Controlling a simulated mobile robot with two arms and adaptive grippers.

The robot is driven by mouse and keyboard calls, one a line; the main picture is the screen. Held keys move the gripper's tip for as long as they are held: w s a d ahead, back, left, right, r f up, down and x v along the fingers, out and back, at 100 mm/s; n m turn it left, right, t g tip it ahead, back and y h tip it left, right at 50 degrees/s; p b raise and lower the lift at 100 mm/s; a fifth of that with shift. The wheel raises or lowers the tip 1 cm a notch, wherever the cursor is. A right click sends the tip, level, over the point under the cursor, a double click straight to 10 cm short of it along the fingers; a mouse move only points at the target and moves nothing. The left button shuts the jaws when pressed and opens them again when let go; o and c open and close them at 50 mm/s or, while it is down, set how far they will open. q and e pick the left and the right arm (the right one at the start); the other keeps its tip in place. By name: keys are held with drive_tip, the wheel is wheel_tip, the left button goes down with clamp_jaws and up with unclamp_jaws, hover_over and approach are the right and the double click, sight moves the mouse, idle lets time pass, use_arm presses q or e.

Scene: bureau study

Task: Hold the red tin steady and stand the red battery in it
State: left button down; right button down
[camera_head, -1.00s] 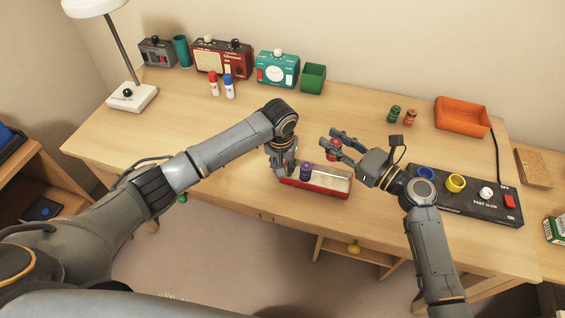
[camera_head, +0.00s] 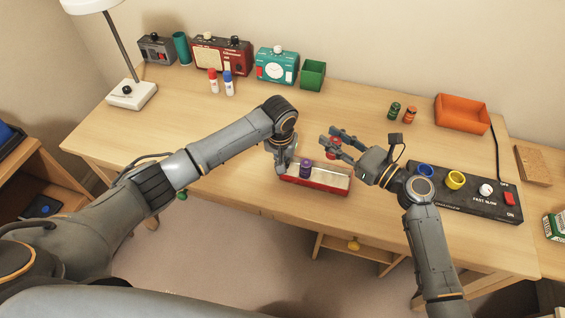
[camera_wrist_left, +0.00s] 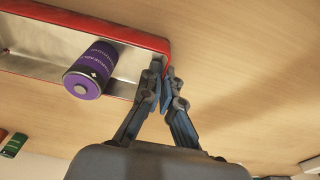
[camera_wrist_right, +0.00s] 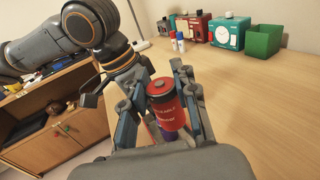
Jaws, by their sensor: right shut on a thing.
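The red tin (camera_head: 318,183), a shallow tray with a bare metal inside, lies near the desk's front edge. A purple battery (camera_wrist_left: 88,78) stands in it, towards its left end in the head view. My left gripper (camera_wrist_left: 163,72) is at that end of the tin, its fingertips close together astride the end wall; whether they pinch it is unclear. My right gripper (camera_wrist_right: 160,92) is shut on the red battery (camera_wrist_right: 165,106), which is upright behind and above the tin. Fingers hide most of the red battery in the head view (camera_head: 333,143).
A black switch box (camera_head: 465,200) with blue and yellow rings stands right of my right gripper. Radios, a green box (camera_head: 313,75) and a lamp line the back. The desk middle is clear.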

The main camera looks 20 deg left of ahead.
hover_over(326, 180)
drive_tip(key=shift+w+a+f, duration=0.1)
drive_tip(key=shift+f, duration=5.6)
drive_tip(key=c, duration=1)
unclamp_jaws()
drive_tip(key=shift+o, duration=0.2)
drive_tip(key=shift+f, duration=0.1)
drive_tip(key=v, duration=1.2)
use_arm(q)
drive_tip(key=c, duration=1.4)
unclamp_jaws()
drive_tip(key=shift+c, duration=0.2)
